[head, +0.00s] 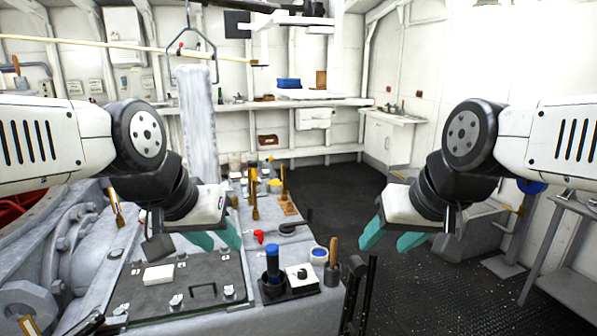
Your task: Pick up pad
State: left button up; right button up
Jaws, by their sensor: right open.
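A small white rectangular block (158,275), which may be the pad, lies on a dark grey panel (205,290) at the lower left. A white square piece with a dark knob-like spot (302,274) sits to its right on a black base; I cannot tell for certain which is the pad. My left gripper (220,246) has teal fingers spread apart with nothing between them, above and right of the white block. My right gripper (384,247) is open and empty, over the dark floor to the right of the bench.
A blue-topped cylinder (273,258), a wooden-handled tool (333,262), a red-tipped tool (259,237) and brushes crowd the bench. A pale wrapped column (197,120) rises behind my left gripper. Large grey machinery (70,240) stands left. The dark floor (345,205) is clear.

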aim_at(164, 274)
jog(key=i+j+u, duration=0.65)
jog(key=i+l, duration=0.05)
jog(key=i, duration=0.05)
